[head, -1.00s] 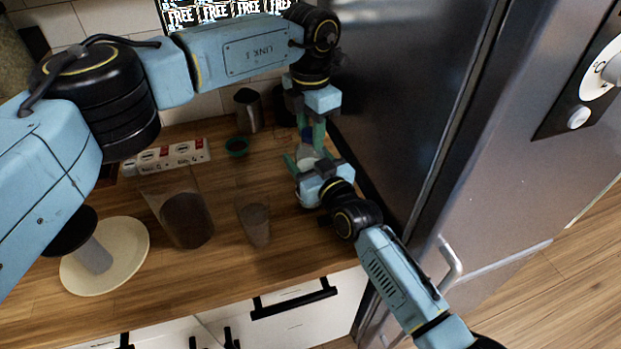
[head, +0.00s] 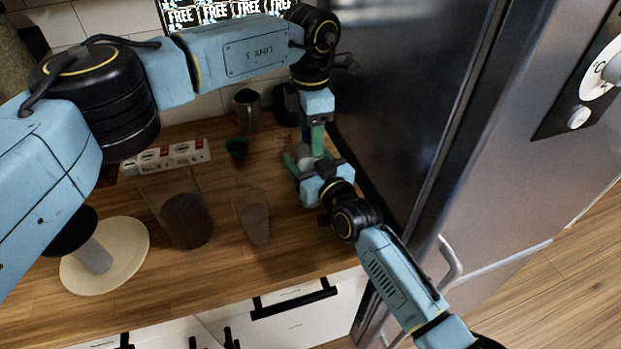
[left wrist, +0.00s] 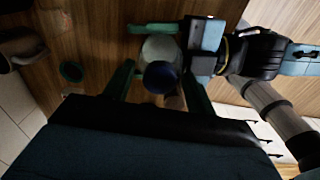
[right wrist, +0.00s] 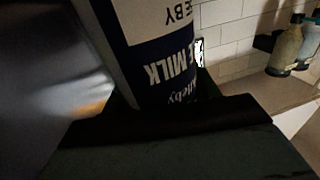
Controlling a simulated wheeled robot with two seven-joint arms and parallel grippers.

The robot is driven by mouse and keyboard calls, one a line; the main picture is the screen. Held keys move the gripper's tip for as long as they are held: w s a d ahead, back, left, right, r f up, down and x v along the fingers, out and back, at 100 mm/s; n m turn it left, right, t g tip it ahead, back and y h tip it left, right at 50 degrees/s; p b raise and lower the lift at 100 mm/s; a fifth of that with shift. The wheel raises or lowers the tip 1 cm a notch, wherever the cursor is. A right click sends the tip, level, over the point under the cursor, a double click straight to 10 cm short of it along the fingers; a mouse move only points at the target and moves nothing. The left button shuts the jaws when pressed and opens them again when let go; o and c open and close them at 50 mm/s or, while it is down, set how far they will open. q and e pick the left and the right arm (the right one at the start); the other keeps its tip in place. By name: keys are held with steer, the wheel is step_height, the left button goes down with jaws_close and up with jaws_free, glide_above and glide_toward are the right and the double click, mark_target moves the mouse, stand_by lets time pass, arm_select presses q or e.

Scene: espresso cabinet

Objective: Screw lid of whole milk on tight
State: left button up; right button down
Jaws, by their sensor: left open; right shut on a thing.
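The whole milk bottle (right wrist: 160,60) is pale with a dark blue label, and fills much of the right wrist view. My right gripper (head: 304,165) is shut on it from the side, near the counter's right end. The dark blue lid (left wrist: 161,77) is at the bottle's top in the left wrist view; I cannot tell how tight it sits. My left gripper (left wrist: 158,72) points down above the bottle, open, with one finger on each side of the lid. In the head view it (head: 316,140) hides the lid and most of the bottle.
The metal fridge (head: 410,110) stands close on the right of both grippers.

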arm_select(q)
steer(key=shift+r, duration=0.1)
steer(key=shift+r, duration=2.2)
steer(key=shift+c, duration=0.6)
steer(key=n, duration=0.2)
steer(key=r+n, duration=0.1)
steer(key=shift+r+n, duration=0.2)
steer(key=shift+n, duration=0.2)
step_height(320, 180, up, 2)
steer(key=n, duration=0.5)
steer(key=shift+f, duration=0.1)
steer(key=shift+f, duration=3.9)
steer(key=shift+c, duration=0.4)
